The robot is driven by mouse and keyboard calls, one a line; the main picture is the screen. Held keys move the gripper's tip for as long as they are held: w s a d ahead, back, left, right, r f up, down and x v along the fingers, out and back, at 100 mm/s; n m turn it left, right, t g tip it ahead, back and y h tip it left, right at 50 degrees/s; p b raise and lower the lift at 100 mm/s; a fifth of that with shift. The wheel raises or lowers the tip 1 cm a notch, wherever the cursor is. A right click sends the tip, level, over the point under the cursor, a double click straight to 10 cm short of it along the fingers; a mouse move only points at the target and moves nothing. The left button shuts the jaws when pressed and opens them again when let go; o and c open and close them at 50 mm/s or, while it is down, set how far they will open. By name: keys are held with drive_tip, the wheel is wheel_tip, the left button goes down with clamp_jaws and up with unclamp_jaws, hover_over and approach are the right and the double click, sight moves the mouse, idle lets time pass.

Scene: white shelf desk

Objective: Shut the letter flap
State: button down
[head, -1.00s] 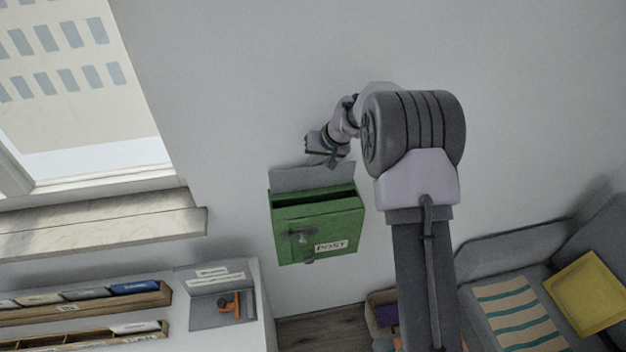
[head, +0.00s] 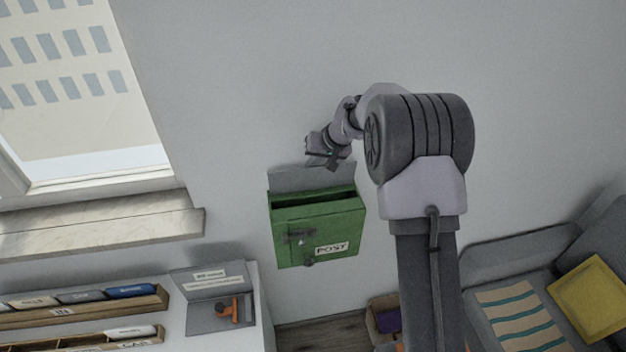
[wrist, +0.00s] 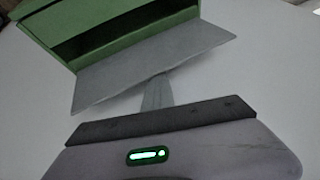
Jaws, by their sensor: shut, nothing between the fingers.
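The green post box (head: 318,225) hangs on the wall, with a "POST" label and a dark latch on its front. Its grey letter flap (head: 290,181) stands up at the back of the top, and the dark slot is open. In the wrist view the flap (wrist: 150,65) spans the middle, with the green box (wrist: 110,20) beyond it. My gripper (head: 325,163) is at the flap's upper edge, on the wall side. In the wrist view the shut fingers (wrist: 157,90) reach the flap's near edge; I cannot tell whether they touch it.
A window with a stone sill (head: 100,226) is to the left. Below it are wooden file trays (head: 80,305) and a grey open box with an orange-handled item (head: 232,307). A sofa with a yellow cushion (head: 590,297) is at the right. The space before the post box is clear.

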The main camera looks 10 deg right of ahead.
sight(318, 182)
drive_tip(key=shift+s+f+b, duration=0.5)
drive_tip(key=shift+s+b, duration=0.15)
drive_tip(key=shift+s, duration=0.3)
drive_tip(key=shift+s+f+b, duration=0.5)
drive_tip(key=shift+s+b, duration=0.15)
drive_tip(key=shift+s, duration=0.25)
drive_tip(key=shift+s+f+b, duration=0.5)
drive_tip(key=shift+s+b, duration=0.15)
drive_tip(key=shift+s, duration=0.3)
drive_tip(key=shift+s+f+b, duration=0.15)
drive_tip(key=shift+s+b, duration=0.65)
drive_tip(key=shift+b, duration=0.05)
drive_tip(key=shift+s+f+b, duration=0.15)
drive_tip(key=shift+s+b, duration=0.6)
drive_tip(key=shift+b, duration=0.05)
drive_tip(key=shift+r, duration=0.1)
drive_tip(key=shift+w+r+p, duration=0.2)
drive_tip(key=shift+r+p, duration=0.2)
wheel_tip(318, 182, up, 7)
drive_tip(key=w+p, duration=0.1)
drive_tip(key=p, duration=0.3)
drive_tip(key=shift+w, duration=0.4)
drive_tip(key=shift+a+f, duration=0.1)
drive_tip(key=shift+f, duration=0.05)
